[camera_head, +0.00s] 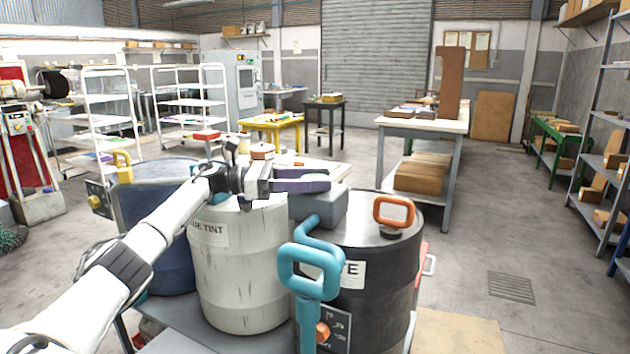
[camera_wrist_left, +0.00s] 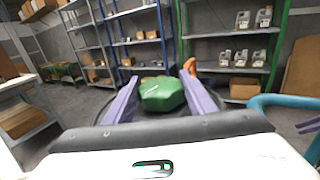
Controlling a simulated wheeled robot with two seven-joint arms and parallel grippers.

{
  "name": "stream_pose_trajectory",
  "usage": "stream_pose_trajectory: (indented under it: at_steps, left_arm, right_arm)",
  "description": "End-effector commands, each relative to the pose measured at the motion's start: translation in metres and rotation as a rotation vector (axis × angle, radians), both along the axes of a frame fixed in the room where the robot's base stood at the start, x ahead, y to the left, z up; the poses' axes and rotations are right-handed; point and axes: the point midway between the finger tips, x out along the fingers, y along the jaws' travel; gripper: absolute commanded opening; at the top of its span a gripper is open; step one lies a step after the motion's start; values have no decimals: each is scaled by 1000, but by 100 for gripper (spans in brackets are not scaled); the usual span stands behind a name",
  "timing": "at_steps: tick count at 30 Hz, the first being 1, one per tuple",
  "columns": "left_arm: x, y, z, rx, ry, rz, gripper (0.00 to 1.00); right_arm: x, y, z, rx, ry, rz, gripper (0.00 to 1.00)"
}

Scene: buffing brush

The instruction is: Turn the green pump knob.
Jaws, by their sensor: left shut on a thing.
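The green knob (camera_wrist_left: 162,93) shows in the left wrist view, between the two purple fingers of my left gripper (camera_wrist_left: 160,100), which is shut on it. In the head view my left gripper (camera_head: 302,180) reaches in from the left over the drums, above a grey block (camera_head: 322,208); the knob cannot be made out there. A black drum (camera_head: 382,265) with a partly hidden label stands below and to the right. Purple finger-like pieces (camera_wrist_left: 309,125) at the right edge of the wrist view look like part of my right gripper, mostly cut off.
A teal pump handle (camera_head: 311,270) rises close in front of the black drum. An orange handle (camera_head: 394,212) stands on its top. A white drum (camera_head: 240,280) and a blue drum (camera_head: 150,255) stand to the left. Floor at right is mostly clear, before shelves (camera_head: 600,150).

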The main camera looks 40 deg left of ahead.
Motion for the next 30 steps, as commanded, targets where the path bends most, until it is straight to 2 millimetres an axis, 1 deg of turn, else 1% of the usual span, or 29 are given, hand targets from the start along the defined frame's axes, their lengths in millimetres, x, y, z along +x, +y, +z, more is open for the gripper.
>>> stream_pose_trajectory:
  at_steps: [8, 9, 11, 12, 19, 22, 26, 30]
  left_arm:
    - [0, -1, 1, -3, -1, -1, 28]
    - [0, -1, 1, -4, -2, -1, 57]
    - [0, -1, 1, -3, -1, -1, 67]
    - [0, -1, 1, -3, -1, -1, 69]
    - [0, 0, 0, -1, -1, 0, 69]
    - [-3, 3, 0, -1, 0, 2, 69]
    - [-15, 17, -1, -1, 1, 4, 69]
    - [-33, 34, -1, -1, 0, 4, 69]
  right_arm:
    - [3, 0, 2, -1, -6, 0, 31]
    - [3, 0, 2, -1, -6, 0, 31]
    - [4, -1, 2, 0, -7, 0, 31]
    - [4, -1, 2, 0, -7, 0, 31]
    - [4, -1, 2, 0, -7, 0, 31]
    - [4, 0, 1, 0, -7, 0, 31]
    - [4, 0, -2, 0, -7, 0, 31]
    - [4, 0, -6, 1, -7, 0, 31]
